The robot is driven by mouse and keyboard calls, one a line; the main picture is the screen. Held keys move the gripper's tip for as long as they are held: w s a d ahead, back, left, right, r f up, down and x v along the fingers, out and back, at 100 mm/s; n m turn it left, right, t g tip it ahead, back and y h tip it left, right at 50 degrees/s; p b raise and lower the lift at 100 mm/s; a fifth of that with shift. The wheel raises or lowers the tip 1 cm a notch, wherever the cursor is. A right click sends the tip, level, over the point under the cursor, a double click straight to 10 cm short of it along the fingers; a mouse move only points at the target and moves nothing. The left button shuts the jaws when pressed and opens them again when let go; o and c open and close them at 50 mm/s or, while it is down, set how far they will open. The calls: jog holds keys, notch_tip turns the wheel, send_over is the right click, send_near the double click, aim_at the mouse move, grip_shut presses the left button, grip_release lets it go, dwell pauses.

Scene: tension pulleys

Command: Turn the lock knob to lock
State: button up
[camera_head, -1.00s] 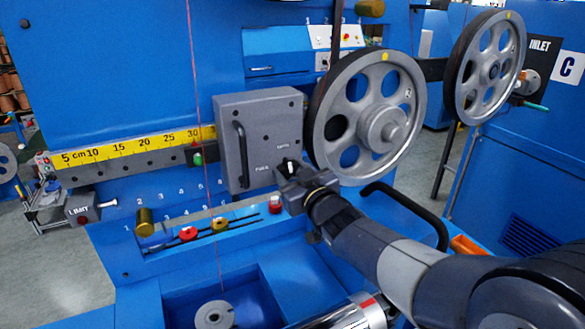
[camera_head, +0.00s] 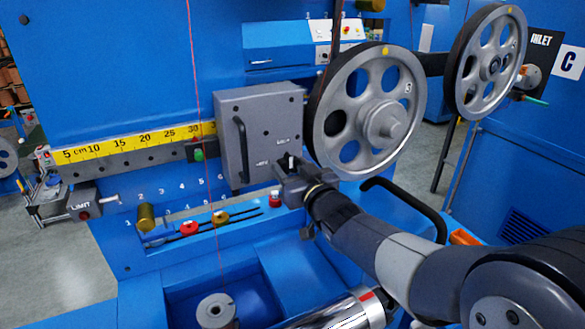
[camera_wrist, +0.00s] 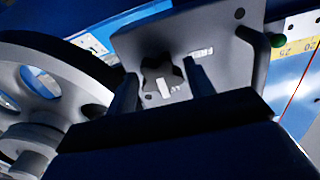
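The lock knob is a small dark star-shaped knob (camera_wrist: 162,74) on the face of a grey box (camera_head: 258,125). In the wrist view it carries a pale bar, and the word FREE is on the box beside it. In the head view it is small and partly hidden by my gripper (camera_head: 291,168), at the box's lower right corner. My gripper (camera_wrist: 160,72) is open, with one finger on each side of the knob in the wrist view. I cannot tell whether either finger touches it or how deep they reach.
A large grey spoked pulley (camera_head: 382,122) stands close to the right of my gripper. A black curved handle (camera_head: 410,203) is below it. Red and gold knobs (camera_head: 190,228) sit on the slotted panel at lower left. A yellow ruler (camera_head: 120,142) runs left of the box.

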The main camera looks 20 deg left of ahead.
jog(key=o, duration=0.3)
jog(key=shift+o, duration=0.2)
jog(key=shift+r, duration=0.1)
jog(key=v, duration=1)
jog(key=shift+s+d+b, duration=0.25)
jog(key=shift+d+b, duration=0.05)
jog(key=x, duration=1.1)
jog(key=shift+d, duration=0.1)
